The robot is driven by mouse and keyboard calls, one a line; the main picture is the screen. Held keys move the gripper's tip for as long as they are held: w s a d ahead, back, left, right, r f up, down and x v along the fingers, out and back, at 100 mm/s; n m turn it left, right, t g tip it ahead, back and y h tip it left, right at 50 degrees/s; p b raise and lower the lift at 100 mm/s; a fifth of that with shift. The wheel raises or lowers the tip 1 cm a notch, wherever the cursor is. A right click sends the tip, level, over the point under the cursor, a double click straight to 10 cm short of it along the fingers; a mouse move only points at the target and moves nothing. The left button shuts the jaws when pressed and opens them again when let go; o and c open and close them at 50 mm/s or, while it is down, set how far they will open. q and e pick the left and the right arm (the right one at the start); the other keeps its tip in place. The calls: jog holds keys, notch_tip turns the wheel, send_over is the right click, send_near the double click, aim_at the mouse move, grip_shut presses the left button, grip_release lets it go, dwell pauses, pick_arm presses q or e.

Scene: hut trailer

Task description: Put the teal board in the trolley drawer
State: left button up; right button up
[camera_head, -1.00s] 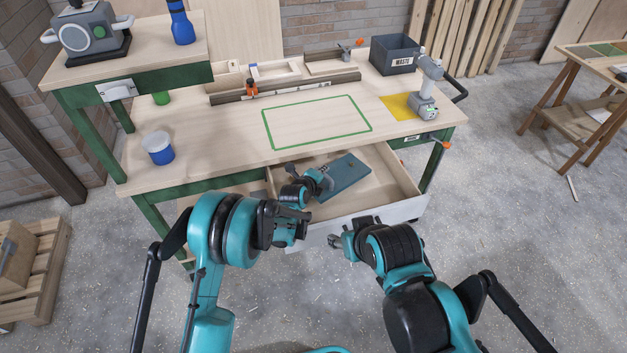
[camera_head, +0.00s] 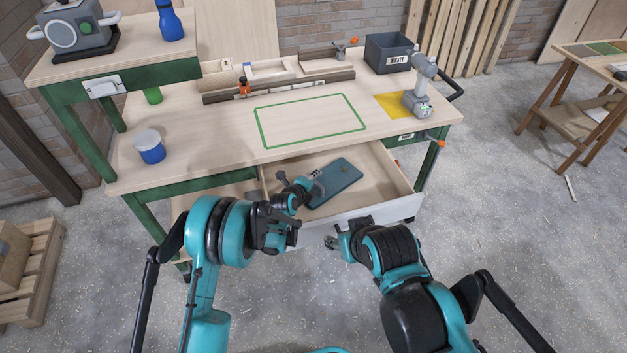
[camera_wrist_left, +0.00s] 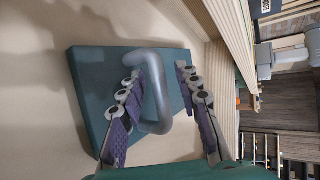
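The teal board (camera_head: 338,183) lies in the open trolley drawer (camera_head: 385,190), and it appears flat on the drawer floor. In the left wrist view the board (camera_wrist_left: 92,95) has a grey loop handle (camera_wrist_left: 158,95) on its upper face. My left gripper (camera_head: 316,184) is inside the drawer over the board's left part. In the left wrist view its fingers (camera_wrist_left: 160,75) are spread, one on each side of the handle, with space between them. My right gripper (camera_head: 332,242) is outside, in front of the drawer's front panel, apart from the board; its finger opening is too small to tell.
The worktop above has a green outlined rectangle (camera_head: 310,120), a blue pot with a pale lid (camera_head: 150,147), a drill (camera_head: 418,90) on a yellow patch and a grey waste bin (camera_head: 390,53). The drawer's right part is clear. A pallet (camera_head: 30,270) stands at left.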

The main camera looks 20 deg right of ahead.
pick_arm(q)
jog(key=shift+r, duration=0.15)
jog(key=s+a+r+n+y+p, duration=0.2)
jog(key=s+a+r+n, duration=0.45)
jog(key=a+r, duration=0.4)
jog(key=s+a+r+n+y+p, duration=0.1)
jog(key=s+a+r+n+p, duration=0.1)
jog(key=s+a+r+n, duration=0.7)
jog(key=s+a+r+n+g+y, duration=0.1)
jog(key=s+a+r+n+y, duration=0.1)
jog(key=s+a+n, duration=0.4)
jog(key=s+a+r+n+g+y, duration=0.1)
jog(key=s+a+r+n+y, duration=0.1)
jog(key=s+a+n, duration=0.5)
jog(key=s+a, duration=0.5)
jog(key=s, duration=0.2)
jog(key=shift+a, duration=0.2)
